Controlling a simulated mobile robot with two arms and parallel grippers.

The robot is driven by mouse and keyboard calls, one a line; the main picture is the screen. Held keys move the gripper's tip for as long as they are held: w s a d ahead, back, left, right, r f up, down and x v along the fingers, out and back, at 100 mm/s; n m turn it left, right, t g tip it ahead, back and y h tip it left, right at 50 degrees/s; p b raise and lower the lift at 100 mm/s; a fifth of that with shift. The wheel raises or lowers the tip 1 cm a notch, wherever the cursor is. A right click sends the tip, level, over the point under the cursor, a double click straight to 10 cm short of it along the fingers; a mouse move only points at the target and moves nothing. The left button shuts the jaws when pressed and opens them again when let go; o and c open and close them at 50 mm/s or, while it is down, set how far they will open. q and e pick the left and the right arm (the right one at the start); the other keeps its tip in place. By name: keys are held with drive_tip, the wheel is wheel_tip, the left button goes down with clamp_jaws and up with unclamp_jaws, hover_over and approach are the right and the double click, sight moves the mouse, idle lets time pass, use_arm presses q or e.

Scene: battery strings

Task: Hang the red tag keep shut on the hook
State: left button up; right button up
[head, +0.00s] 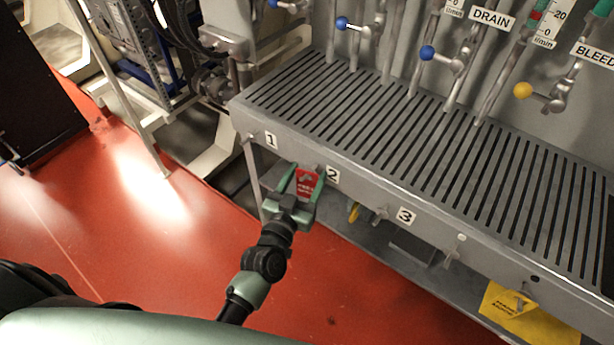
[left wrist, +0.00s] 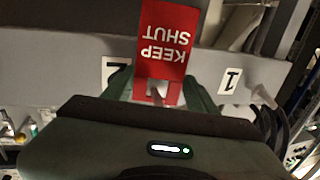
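The red KEEP SHUT tag (head: 307,182) is at the front rail of the slatted bench, just left of the number 2 label. It fills the left wrist view's top middle (left wrist: 167,38), with its lettering upside down there. My left gripper (head: 304,184) has one finger along each side of the tag, and its fingertips (left wrist: 159,76) appear to meet the tag's edges. A small grey metal piece (head: 318,169) shows above the tag, possibly a hook; whether the tag touches it is unclear. My right gripper is not in view.
More hooks are on the rail, near label 3 (head: 378,215) and farther right (head: 451,258). A yellow tag (head: 515,312) hangs at lower right; another yellow piece (head: 353,212) is below the rail. Valves stand behind the bench. The red floor (head: 130,240) at left is clear.

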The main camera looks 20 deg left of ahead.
use_arm(q)
drive_tip(key=shift+o, duration=0.2)
drive_tip(key=shift+d+f, duration=0.1)
drive_tip(key=shift+d, duration=0.15)
drive_tip(key=shift+s, duration=0.1)
drive_tip(key=shift+s, duration=0.25)
drive_tip(key=s+a, duration=0.1)
drive_tip(key=s, duration=0.6)
drive_tip(key=s+f+m+g+p, duration=0.1)
drive_tip(key=s+f+g, duration=0.25)
drive_tip(key=f, duration=0.65)
drive_tip(key=s+f+g, duration=0.2)
drive_tip(key=s+f, duration=0.2)
drive_tip(key=f, duration=0.6)
drive_tip(key=s+f+m+g+p, duration=0.1)
drive_tip(key=s+f+g, duration=0.25)
drive_tip(key=f, duration=0.65)
drive_tip(key=s+a+f+g, duration=0.2)
drive_tip(key=s+f, duration=0.3)
drive_tip(key=s, duration=0.3)
drive_tip(key=s+a+f+g+y, duration=0.1)
drive_tip(key=s+a+f+g, duration=0.2)
drive_tip(key=s, duration=0.6)
drive_tip(key=s+a+f+g, duration=0.3)
drive_tip(key=s+f, duration=0.4)
drive_tip(key=s, duration=0.2)
drive_tip(key=shift+a+n+y+p, duration=0.2)
drive_tip(key=shift+n+y+p, duration=0.1)
drive_tip(key=shift+p, duration=0.15)
